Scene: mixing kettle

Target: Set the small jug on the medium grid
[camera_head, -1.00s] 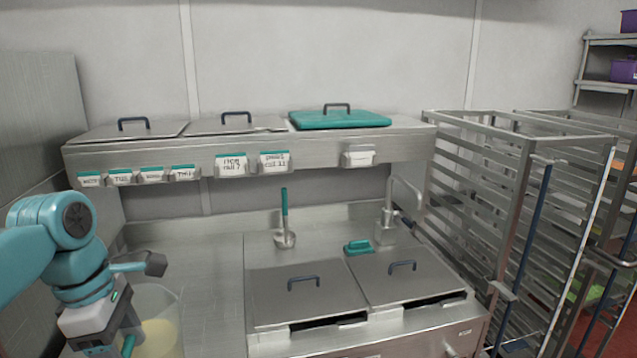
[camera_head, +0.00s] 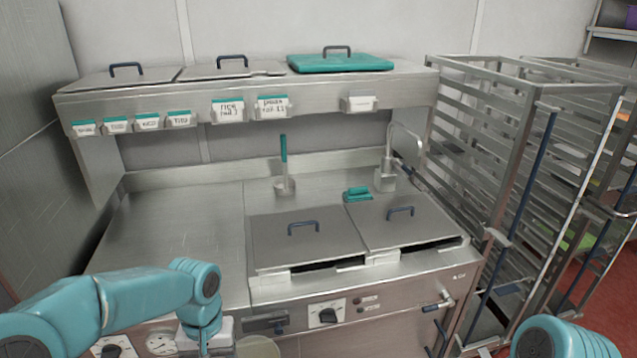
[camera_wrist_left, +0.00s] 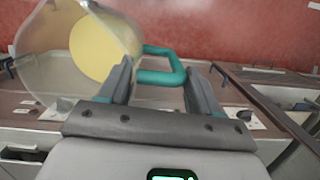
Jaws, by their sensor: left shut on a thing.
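The small jug (camera_wrist_left: 75,50) is see-through with yellow contents and a teal handle (camera_wrist_left: 165,77). My left gripper (camera_wrist_left: 158,80) is shut on the handle in the left wrist view. In the head view only the jug's upper part (camera_head: 258,347) shows at the bottom edge, in front of the counter. My left gripper's jaws are below the head view. My right arm shows at the bottom right corner, with its gripper out of view. I cannot make out a medium grid in these frames.
A steel counter (camera_head: 170,235) has a bare left part. Two lidded kettles, left (camera_head: 310,245) and right (camera_head: 410,225), fill its right part. A ladle (camera_head: 284,170) and tap (camera_head: 387,175) stand behind. A tall rack (camera_head: 500,160) is at right.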

